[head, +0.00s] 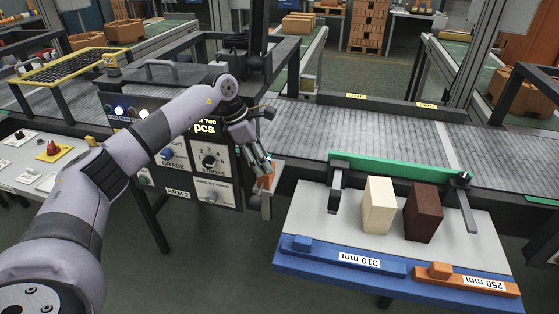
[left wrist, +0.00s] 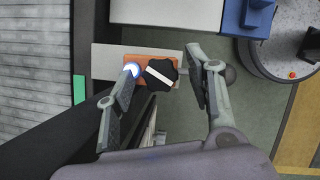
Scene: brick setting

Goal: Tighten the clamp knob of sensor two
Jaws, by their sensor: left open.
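In the left wrist view a black clamp knob (left wrist: 161,75) with a white bar across it sits on an orange sensor block (left wrist: 142,62). The block is on a grey bracket plate (left wrist: 104,62), and a round blue-white light (left wrist: 131,70) shines at its left. My left gripper (left wrist: 163,64) is open, with one finger on each side of the knob. The left fingertip is close to the light. Contact with the knob cannot be told. In the head view my left gripper (head: 262,163) points down at the orange block (head: 267,180) at the conveyor's near edge and hides the knob. My right gripper is not in view.
A control panel (head: 190,160) with dials stands just left of the gripper. The conveyor (head: 380,135) runs behind. At the right, a table (head: 300,228) holds a cream block (head: 379,205), a dark brown block (head: 423,212) and blue and orange length gauges. A green bar (head: 400,166) lies along its back.

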